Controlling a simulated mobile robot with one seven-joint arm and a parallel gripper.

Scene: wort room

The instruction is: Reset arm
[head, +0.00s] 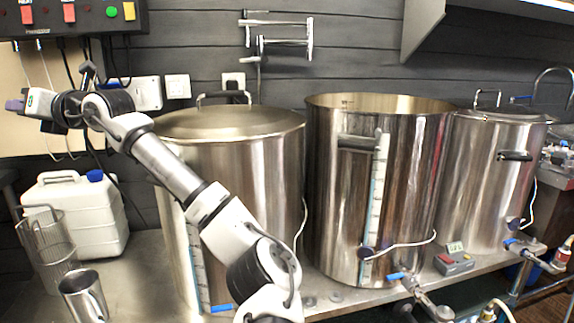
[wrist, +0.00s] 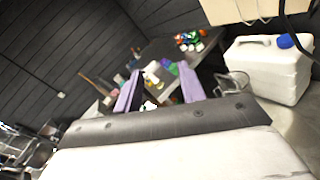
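My arm reaches up and left across the head view, in front of the left steel pot. My gripper (head: 14,105) is at the far left edge of the head view, raised beside the beige panel and pointing left. In the wrist view, the two purple fingers of my gripper (wrist: 160,82) stand apart with nothing held between them. Small coloured bottles (wrist: 158,72) show between the fingers, but they lie farther away on a dark table.
Three steel pots, a lidded left one (head: 230,124), an open middle one (head: 380,200) and a lidded right one (head: 490,180), stand on the bench. A control box (head: 75,18) hangs above.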

